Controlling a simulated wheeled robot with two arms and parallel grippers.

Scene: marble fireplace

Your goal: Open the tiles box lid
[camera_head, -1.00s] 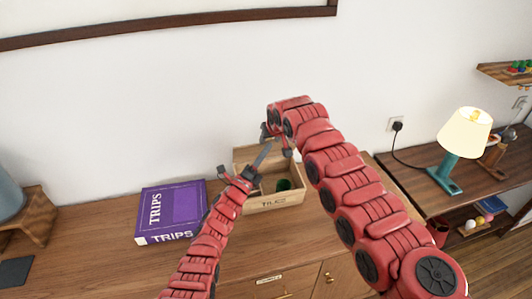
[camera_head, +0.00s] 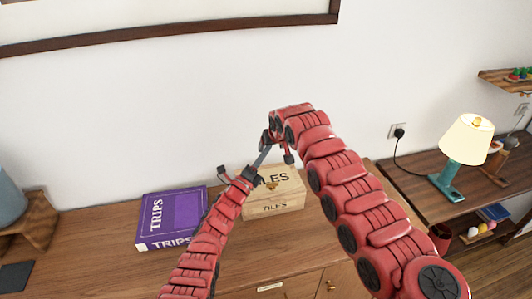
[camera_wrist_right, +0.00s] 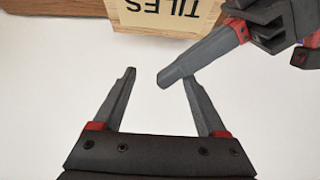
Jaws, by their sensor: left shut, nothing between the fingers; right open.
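The tiles box (camera_head: 285,205) is a light wooden box on the wooden cabinet top, against the wall. Its lid (camera_head: 286,178), lettered TILES, lies down over the box, and the inside is hidden. My left gripper (camera_head: 266,154) is shut and empty, its dark fingers pointing up above the lid's left part. My right gripper (camera_head: 279,151) is above the back of the box. In the right wrist view my right gripper (camera_wrist_right: 158,74) is open, with the left fingertips close to the gap between its fingers. The box (camera_wrist_right: 170,12) shows at the top there; contact is unclear.
A purple TRIPS box (camera_head: 172,217) lies left of the tiles box. Bare cabinet top (camera_head: 95,230) extends farther left. A lit lamp (camera_head: 464,140) stands on a side table at the right. A wooden stand (camera_head: 35,222) is at the far left.

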